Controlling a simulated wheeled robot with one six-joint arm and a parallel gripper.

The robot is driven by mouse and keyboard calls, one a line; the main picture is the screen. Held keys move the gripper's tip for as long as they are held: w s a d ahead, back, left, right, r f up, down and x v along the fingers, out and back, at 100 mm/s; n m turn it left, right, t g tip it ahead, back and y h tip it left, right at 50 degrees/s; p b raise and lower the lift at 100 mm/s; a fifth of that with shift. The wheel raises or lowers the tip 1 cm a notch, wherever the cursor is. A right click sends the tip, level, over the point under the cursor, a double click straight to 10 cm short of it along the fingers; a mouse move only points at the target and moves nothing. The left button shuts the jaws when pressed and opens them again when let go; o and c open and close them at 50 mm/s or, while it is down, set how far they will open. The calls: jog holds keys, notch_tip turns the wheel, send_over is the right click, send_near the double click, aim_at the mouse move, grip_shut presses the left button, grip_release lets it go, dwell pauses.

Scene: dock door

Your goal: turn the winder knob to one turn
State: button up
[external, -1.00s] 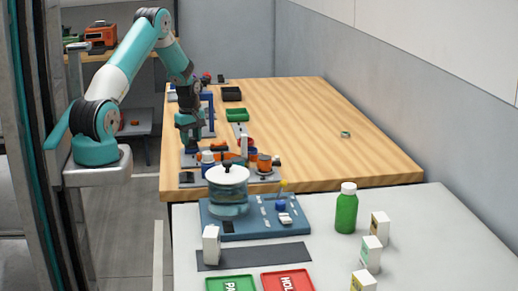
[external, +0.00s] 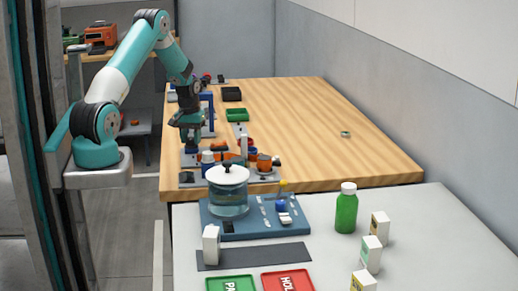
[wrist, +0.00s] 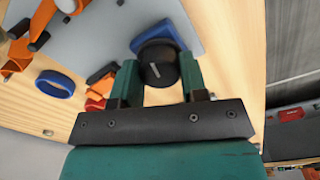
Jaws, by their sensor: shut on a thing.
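The winder knob (wrist: 158,70) is round and black with a short white mark on its face, in the wrist view. It sits on a blue part (wrist: 172,24) on a grey plate. My gripper (wrist: 157,63) has one green finger on each side of the knob and is shut on it. The white mark is slightly tilted in the wrist view. In the external view my gripper (external: 191,143) points down at the left edge of the wooden bench, and the knob is too small and covered to make out.
A blue ring (wrist: 55,83) and orange parts (wrist: 40,20) lie beside the knob. The wooden bench (external: 300,125) is mostly clear to the right. A nearer white table holds a lidded glass pot (external: 228,198) and a green bottle (external: 346,210).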

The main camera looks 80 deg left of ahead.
jog(key=m, duration=0.4)
jog(key=shift+m, duration=0.3)
jog(key=m, duration=0.4)
jog(key=shift+w+r+m, duration=0.1)
jog(key=shift+m, duration=0.2)
jog(key=m, duration=0.4)
jog(key=shift+m, duration=0.3)
jog(key=m, duration=0.4)
jog(key=shift+m, duration=0.3)
jog(key=m, duration=0.3)
jog(key=shift+m, duration=0.3)
jog(key=m, duration=0.9)
jog(key=shift+m, duration=1.9)
